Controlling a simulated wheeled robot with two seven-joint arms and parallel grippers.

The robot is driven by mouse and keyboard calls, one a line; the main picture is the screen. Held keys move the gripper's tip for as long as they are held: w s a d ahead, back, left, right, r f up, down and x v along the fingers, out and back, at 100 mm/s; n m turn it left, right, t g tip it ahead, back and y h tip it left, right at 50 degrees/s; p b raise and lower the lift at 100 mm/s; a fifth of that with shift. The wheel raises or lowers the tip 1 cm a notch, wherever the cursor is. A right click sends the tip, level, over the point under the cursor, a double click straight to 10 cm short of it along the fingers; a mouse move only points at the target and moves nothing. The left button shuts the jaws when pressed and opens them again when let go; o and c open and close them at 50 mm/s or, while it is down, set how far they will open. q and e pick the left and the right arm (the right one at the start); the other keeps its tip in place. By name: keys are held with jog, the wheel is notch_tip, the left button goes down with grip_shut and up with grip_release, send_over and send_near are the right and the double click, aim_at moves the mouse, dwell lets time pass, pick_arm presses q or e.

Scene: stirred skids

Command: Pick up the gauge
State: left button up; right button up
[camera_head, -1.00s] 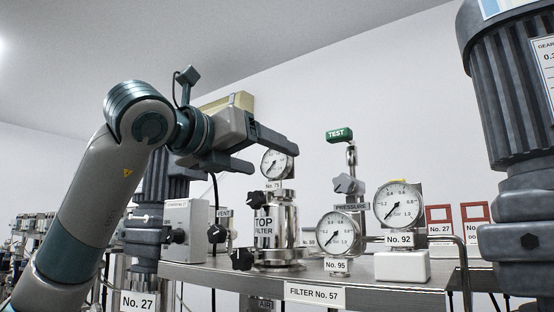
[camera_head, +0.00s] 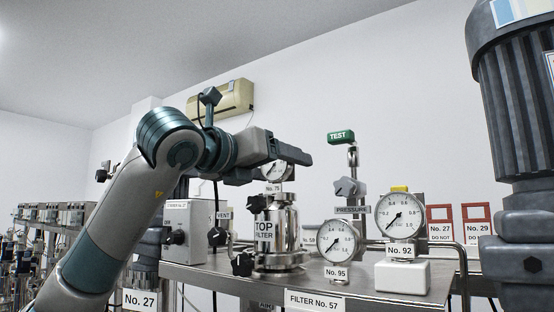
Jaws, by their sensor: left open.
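Three round white-faced gauges show. The gauge labelled No. 75 (camera_head: 275,173) sits on top of the steel TOP FILTER housing (camera_head: 276,228), its upper part hidden by my gripper. The No. 95 gauge (camera_head: 338,242) is at the front of the steel skid, and the No. 92 gauge (camera_head: 399,215) stands above a white block (camera_head: 402,276). My left gripper (camera_head: 279,166) is open at the No. 75 gauge, with one finger passing across its top; I cannot tell whether they touch. My right gripper is out of view.
A green TEST tag (camera_head: 341,136) and a dark PRESSURE valve knob (camera_head: 349,187) rise right of the filter. A large dark motor (camera_head: 515,110) fills the right edge. The wall space above the gauges is clear.

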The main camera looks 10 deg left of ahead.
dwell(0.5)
pick_arm(q)
jog(key=c, duration=1.2)
jog(key=shift+r, duration=0.15)
jog(key=shift+r+b, duration=0.35)
jog(key=shift+r, duration=0.2)
notch_tip(320, 180, up, 7)
jog(key=shift+f+b, duration=0.15)
jog(key=shift+b, duration=0.7)
jog(key=shift+r, duration=0.95)
